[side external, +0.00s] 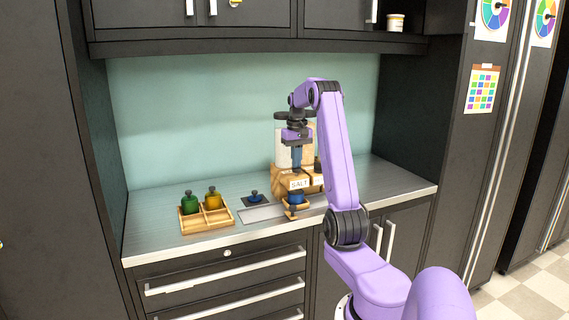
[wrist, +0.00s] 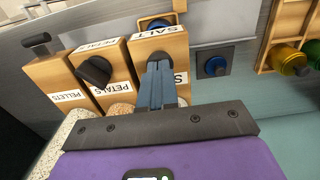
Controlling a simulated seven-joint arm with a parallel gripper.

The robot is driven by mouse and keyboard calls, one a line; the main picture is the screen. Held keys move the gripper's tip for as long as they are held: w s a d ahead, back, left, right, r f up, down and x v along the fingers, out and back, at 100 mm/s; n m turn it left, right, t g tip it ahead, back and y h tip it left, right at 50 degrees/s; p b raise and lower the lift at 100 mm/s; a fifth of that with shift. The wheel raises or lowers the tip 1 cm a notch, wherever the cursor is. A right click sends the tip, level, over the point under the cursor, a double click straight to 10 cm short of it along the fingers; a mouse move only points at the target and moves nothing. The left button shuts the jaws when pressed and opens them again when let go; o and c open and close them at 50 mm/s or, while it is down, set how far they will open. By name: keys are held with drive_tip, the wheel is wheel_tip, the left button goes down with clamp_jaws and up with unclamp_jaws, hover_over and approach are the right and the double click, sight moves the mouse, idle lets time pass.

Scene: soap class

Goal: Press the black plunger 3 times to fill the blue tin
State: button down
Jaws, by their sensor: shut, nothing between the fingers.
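The wooden SALT dispenser (side external: 300,184) stands on the counter. It also shows in the wrist view (wrist: 174,42). Its black plunger (wrist: 159,57) is mostly hidden behind the tips of my gripper (wrist: 158,70). The blue tin (side external: 295,197) sits in the dispenser's front opening; part of it shows in the wrist view (wrist: 155,22). Its contents cannot be made out. My gripper (side external: 296,170) points down over the dispenser, fingers shut together with nothing between them. The fingertips are at or close to the plunger; I cannot tell whether they touch.
A PETALS dispenser (wrist: 108,58) and a PELLETS dispenser (wrist: 58,80) stand beside SALT, with black plungers. A blue lid (side external: 254,196) lies on a dark pad. A wooden tray (side external: 225,222) holds a green jar (side external: 190,203) and a yellow jar (side external: 212,199). The front counter is clear.

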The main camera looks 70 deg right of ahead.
drive_tip(key=shift+r, duration=1.5)
drive_tip(key=shift+r, duration=2.5)
